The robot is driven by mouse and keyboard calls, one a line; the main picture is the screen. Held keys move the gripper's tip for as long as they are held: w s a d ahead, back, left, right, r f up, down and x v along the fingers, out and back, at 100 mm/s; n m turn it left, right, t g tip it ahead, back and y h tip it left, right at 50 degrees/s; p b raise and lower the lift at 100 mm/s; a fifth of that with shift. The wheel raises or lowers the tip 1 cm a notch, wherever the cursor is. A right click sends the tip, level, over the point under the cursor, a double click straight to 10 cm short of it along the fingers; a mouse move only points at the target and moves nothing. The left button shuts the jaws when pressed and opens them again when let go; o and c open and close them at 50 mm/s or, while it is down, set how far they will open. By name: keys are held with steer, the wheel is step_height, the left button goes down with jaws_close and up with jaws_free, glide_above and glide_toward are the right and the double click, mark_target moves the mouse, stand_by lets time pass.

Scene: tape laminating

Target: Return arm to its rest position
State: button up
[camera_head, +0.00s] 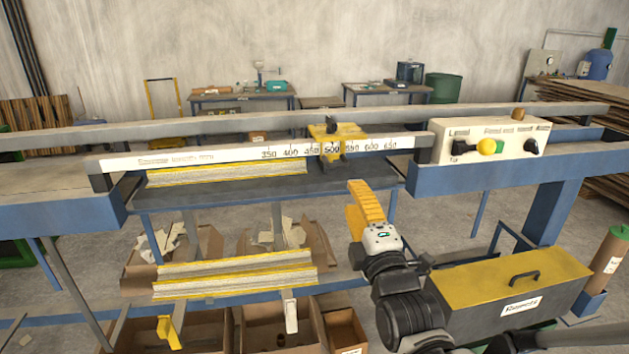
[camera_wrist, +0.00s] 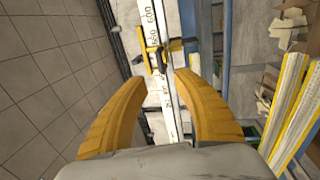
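My gripper (camera_head: 362,190) is raised in front of the blue-framed machine, right of centre in the head view. In the wrist view its two yellow curved fingers (camera_wrist: 160,82) stand apart with nothing between them. They are clear of the white ruler rail (camera_head: 215,157), which runs behind them. The yellow sliding stop (camera_head: 345,131) sits on that rail around the 500 mark, beyond the fingertips; the wrist view also shows it (camera_wrist: 152,46). My arm reaches up from the lower right of the head view, and its base end is out of frame.
Yellow-edged strips lie on the machine's bed (camera_head: 225,172) and the lower shelf (camera_head: 235,277). A control box (camera_head: 465,153) stands at the right end of the machine. A yellow-lidded box (camera_head: 470,285) is close to the right of my arm. Cardboard boxes (camera_head: 190,325) stand below the shelf.

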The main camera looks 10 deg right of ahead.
steer(key=s+f+m+g, duration=1.2)
steer(key=s+f+m, duration=0.2)
steer(key=s+m, duration=0.4)
steer(key=shift+g, duration=0.4)
stand_by(0.7)
